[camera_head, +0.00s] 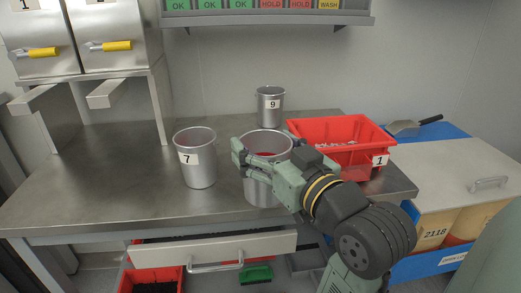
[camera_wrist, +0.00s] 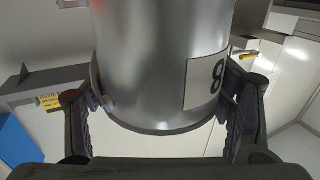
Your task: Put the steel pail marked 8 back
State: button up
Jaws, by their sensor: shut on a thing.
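The steel pail marked 8 (camera_head: 262,192) is in the middle of the head view, over or at the front of the steel table. Its 8 label shows in the wrist view, on the pail (camera_wrist: 150,70). My gripper (camera_head: 246,162) is shut on this pail, with a finger on each side in the wrist view (camera_wrist: 165,115). Something red shows inside the pail. My gripper hides its label in the head view. I cannot tell whether the pail's base touches the table.
Pail 7 (camera_head: 198,165) stands left of my gripper, and pail 9 (camera_head: 270,108) stands behind. A red bin marked 1 (camera_head: 372,168) sits to the right. A drawer (camera_head: 215,250) below the table's front edge stands partly open. The table's left side (camera_head: 90,185) is clear.

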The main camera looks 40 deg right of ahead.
jog(key=w+d+f+p, duration=0.1)
jog(key=w+d+f, duration=0.1)
jog(key=w, duration=0.3)
jog(key=w+d+f+p, duration=0.1)
jog(key=w+d+f, duration=0.1)
jog(key=w+d, duration=0.3)
jog(key=shift+w+f, duration=0.3)
jog(key=shift+w, duration=0.1)
jog(key=shift+f, duration=0.25)
jog(key=o, duration=1.9)
jog(key=shift+o, duration=0.2)
